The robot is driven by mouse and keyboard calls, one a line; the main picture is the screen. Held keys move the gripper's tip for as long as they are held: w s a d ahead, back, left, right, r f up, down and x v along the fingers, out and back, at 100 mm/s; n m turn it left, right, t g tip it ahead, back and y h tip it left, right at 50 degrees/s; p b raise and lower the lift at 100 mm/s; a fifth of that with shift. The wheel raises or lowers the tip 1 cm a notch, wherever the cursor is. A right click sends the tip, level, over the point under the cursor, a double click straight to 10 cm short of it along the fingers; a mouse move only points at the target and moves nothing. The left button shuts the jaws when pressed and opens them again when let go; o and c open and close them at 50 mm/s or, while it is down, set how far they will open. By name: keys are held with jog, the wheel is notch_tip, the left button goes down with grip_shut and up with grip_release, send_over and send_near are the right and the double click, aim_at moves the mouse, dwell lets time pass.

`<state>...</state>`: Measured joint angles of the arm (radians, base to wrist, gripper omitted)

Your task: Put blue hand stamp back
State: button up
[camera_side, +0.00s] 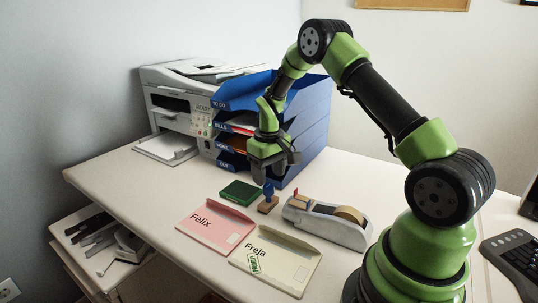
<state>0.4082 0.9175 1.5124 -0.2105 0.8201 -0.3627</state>
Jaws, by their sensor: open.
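The blue hand stamp (268,195) stands on the desk, with a blue handle and a brown, wood-coloured base. It is between the green ink pad (239,193) on its left and the grey tape dispenser (328,221) on its right. My gripper (273,172) hangs above the stamp, pointing down, and is open. A small gap seems to show between the fingers and the top of the handle. I cannot tell exactly how the fingers line up with it in depth.
A pink envelope marked Felix (214,227) and a cream envelope marked Freja (275,262), bearing a green stamp mark, lie in front. A blue tray stack (310,127) and a printer (178,112) stand behind. The desk's left part (125,183) is clear.

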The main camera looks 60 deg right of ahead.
notch_tip(320, 180, up, 6)
jog(key=shift+f, duration=0.1)
notch_tip(320, 180, up, 8)
jog(key=r+t, duration=0.1)
jog(key=t, duration=0.1)
send_over(269, 186)
jog(key=s+a, duration=0.2)
jog(key=a, duration=0.3)
jog(key=s+a+r+t, duration=0.3)
jog(key=s+a+r, duration=0.5)
jog(key=s+a, duration=0.15)
jog(key=s+a+m+t+y, duration=0.1)
jog(key=s+a+t+y, duration=0.1)
jog(key=s, duration=0.6)
jog(key=shift+a, duration=0.45)
jog(key=shift+s, duration=0.1)
